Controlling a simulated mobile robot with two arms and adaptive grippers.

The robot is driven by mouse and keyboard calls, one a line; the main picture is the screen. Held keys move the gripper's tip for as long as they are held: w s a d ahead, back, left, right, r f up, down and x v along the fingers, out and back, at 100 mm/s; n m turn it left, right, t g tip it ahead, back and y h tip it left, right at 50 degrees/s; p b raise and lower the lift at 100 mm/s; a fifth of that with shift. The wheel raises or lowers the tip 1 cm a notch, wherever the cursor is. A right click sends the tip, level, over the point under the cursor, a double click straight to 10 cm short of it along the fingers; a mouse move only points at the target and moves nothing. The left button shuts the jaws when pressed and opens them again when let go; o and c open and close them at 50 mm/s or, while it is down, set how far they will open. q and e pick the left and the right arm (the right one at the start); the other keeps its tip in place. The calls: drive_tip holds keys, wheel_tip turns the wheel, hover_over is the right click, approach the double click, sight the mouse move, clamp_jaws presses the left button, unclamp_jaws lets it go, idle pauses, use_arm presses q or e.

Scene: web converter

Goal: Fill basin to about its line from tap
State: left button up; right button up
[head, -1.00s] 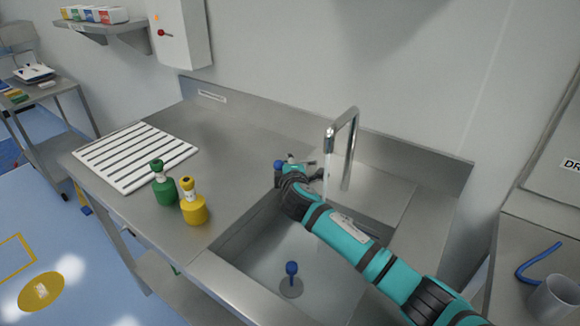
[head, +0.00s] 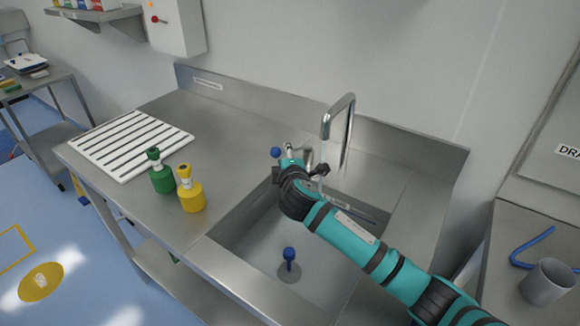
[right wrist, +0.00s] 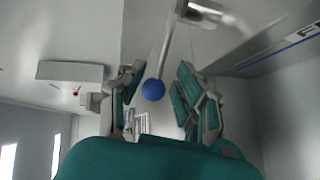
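The basin (head: 235,232) is a steel sink set in the counter. A dark line with a small label (head: 352,209) shows on its back wall. The chrome tap (head: 347,140) arches over it; I cannot clearly tell whether water runs now. The tap's lever ends in a blue knob (head: 275,152), also in the right wrist view (right wrist: 153,90). My right gripper (head: 290,168) is beside the lever; its fingers (right wrist: 162,95) are apart, with the knob appearing between them, not clamped. A blue-knobbed plug (head: 289,254) stands on the basin floor. My left gripper is out of view.
A green bottle (head: 162,178) and a yellow bottle (head: 191,195) stand on the counter left of the basin. A white ribbed drain mat (head: 130,143) lies behind them. A grey cup (head: 547,282) and blue hook-shaped item (head: 530,248) are at right.

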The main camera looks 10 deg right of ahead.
drive_tip(key=v, duration=0.7)
drive_tip(key=shift+s, duration=0.25)
idle(7.0)
